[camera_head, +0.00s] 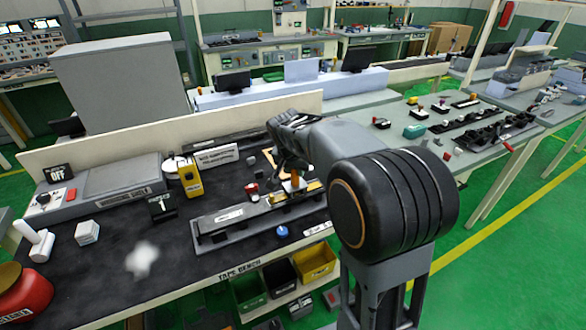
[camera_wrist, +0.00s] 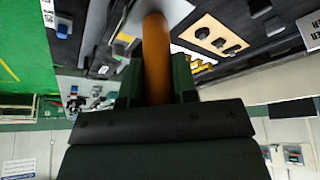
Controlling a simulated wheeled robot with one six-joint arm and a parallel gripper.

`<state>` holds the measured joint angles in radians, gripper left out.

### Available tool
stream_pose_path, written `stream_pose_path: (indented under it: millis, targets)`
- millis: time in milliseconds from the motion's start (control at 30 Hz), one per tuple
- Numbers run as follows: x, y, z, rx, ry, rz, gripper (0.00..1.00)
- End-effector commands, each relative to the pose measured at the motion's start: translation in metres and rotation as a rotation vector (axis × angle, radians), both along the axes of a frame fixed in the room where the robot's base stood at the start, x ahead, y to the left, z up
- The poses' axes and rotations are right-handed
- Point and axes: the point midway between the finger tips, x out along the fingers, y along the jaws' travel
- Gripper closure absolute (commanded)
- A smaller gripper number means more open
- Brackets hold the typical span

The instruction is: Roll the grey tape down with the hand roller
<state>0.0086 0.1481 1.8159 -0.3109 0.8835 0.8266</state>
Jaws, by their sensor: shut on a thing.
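My gripper (camera_head: 292,178) is over the right part of a long dark fixture (camera_head: 205,240) on the bench. In the wrist view my gripper (camera_wrist: 156,80) is shut on an orange-brown cylinder, the handle of the hand roller (camera_wrist: 156,55). A small orange part of the roller (camera_head: 295,181) shows below my gripper in the head view. The roller's far end is not clear in the wrist view, so I cannot tell if it touches anything. A pale grey strip (camera_head: 222,217) lies along the left part of the fixture; I cannot tell whether it is the tape.
A red container (camera_head: 25,292) is at the front left. Coloured bins (camera_head: 314,264) hang below the front edge.

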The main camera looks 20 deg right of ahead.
Motion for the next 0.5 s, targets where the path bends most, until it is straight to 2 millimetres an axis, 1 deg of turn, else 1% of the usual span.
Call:
stream_pose_path:
  millis: [33, 500]
  targets:
    - [-0.002, -0.002, -0.006, 0.002, 0.015, -0.002, 1.0]
    - [0.0, -0.019, -0.007, 0.002, 0.015, -0.001, 1.0]
